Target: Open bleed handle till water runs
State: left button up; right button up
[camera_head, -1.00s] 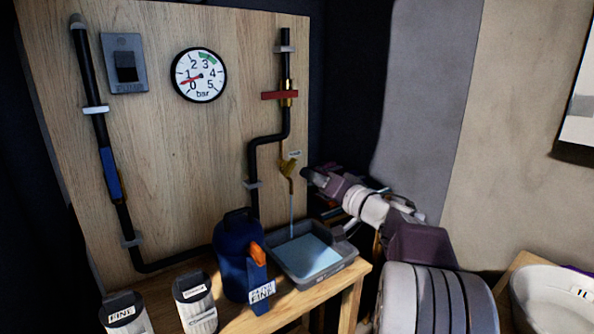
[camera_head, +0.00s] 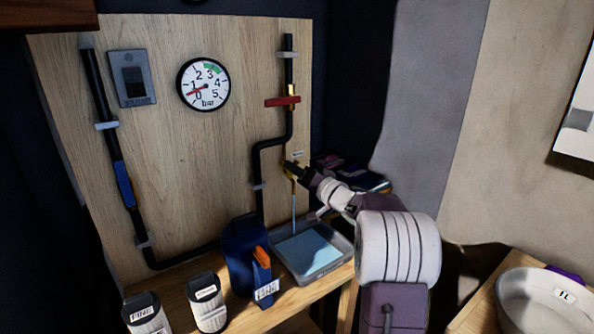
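The brass bleed tap (camera_head: 288,168) sits at the lower end of the black pipe on the wooden board. A thin pale stream of water (camera_head: 293,210) runs from it into the grey tray (camera_head: 345,262), which holds light blue water (camera_head: 308,252). My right gripper (camera_head: 295,170) reaches in from the right, with its dark fingers at the tap and covering part of it. Whether the fingers are open or shut, or touch the handle, is too small to tell. My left gripper is not in view.
A red valve handle (camera_head: 283,101) crosses the pipe above. The gauge (camera_head: 203,84) needle points near 0 to 1. A blue jug (camera_head: 240,262) and two filter cartridges (camera_head: 207,302) stand left of the tray. A white basin (camera_head: 545,305) is at lower right.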

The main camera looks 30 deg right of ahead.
grip_shut()
jog(key=shift+r+n, duration=0.1)
jog(key=shift+n, duration=0.3)
jog(key=shift+a+n+p, duration=0.1)
jog(key=shift+n+p, duration=0.3)
jog(key=shift+n, duration=2.2)
grip_release()
